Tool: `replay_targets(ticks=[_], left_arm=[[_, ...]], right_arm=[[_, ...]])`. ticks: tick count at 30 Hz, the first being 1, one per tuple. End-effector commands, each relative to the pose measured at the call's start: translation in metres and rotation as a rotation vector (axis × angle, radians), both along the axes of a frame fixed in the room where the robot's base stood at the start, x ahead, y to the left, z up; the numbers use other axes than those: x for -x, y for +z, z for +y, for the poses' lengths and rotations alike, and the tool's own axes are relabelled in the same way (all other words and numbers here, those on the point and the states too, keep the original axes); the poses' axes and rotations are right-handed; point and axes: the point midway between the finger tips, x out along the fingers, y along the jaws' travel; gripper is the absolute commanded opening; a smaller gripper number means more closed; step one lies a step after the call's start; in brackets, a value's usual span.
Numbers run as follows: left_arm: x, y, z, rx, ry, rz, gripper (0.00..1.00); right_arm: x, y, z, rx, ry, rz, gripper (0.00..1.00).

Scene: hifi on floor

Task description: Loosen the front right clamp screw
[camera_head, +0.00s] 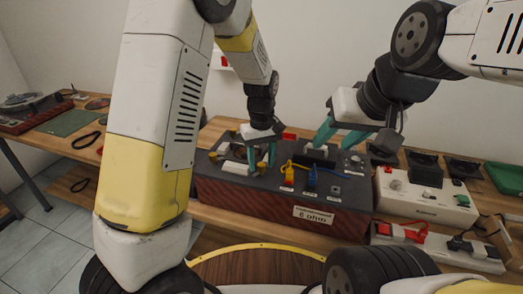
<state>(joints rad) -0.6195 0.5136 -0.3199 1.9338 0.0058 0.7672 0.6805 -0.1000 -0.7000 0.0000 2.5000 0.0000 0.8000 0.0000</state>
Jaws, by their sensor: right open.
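A box (240,195) with a dark grey top and a reddish front labelled "6 ohm" lies on the wooden bench. At its left end a pale cylindrical part (235,167) sits among small yellowish knobs (213,156), which look like clamp screws. The front right one cannot be made out; my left gripper covers that area. My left gripper (262,164) points down just right of the pale part, teal fingers apart; whether something is between them is unclear. My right gripper (334,146) is open above the right half of the box, near a black part (318,153).
A white device (423,199) and a power strip (440,247) are at right. A green mat (68,122) lies on the left bench.

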Motion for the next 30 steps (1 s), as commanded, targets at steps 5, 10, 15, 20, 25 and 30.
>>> replay_targets(ticks=[5, 10, 15, 20, 25, 30], left_arm=[[0.0, 0.003, 0.0, 0.0, 0.0, 0.0, 0.45], [-0.001, 0.025, -0.001, 0.003, 0.0, -0.003, 0.45], [0.0, 0.055, 0.0, 0.001, -0.001, -0.003, 0.45], [0.0, 0.073, 0.0, 0.001, -0.001, -0.001, 0.45], [0.0, 0.078, 0.0, 0.0, 0.0, 0.0, 0.45], [0.0, 0.078, 0.0, 0.0, 0.0, 0.0, 0.45]], right_arm=[[0.0, 0.0, 0.0, 0.0, 0.0, 0.0, 0.45], [0.0, 0.0, 0.0, 0.0, 0.0, 0.0, 0.45], [0.0, 0.0, 0.0, 0.0, 0.0, 0.0, 0.45], [0.0, 0.0, 0.0, 0.0, 0.0, 0.0, 0.45], [0.0, 0.0, 0.0, 0.0, 0.0, 0.0, 0.45], [0.0, 0.0, 0.0, 0.0, 0.0, 0.0, 0.45]])
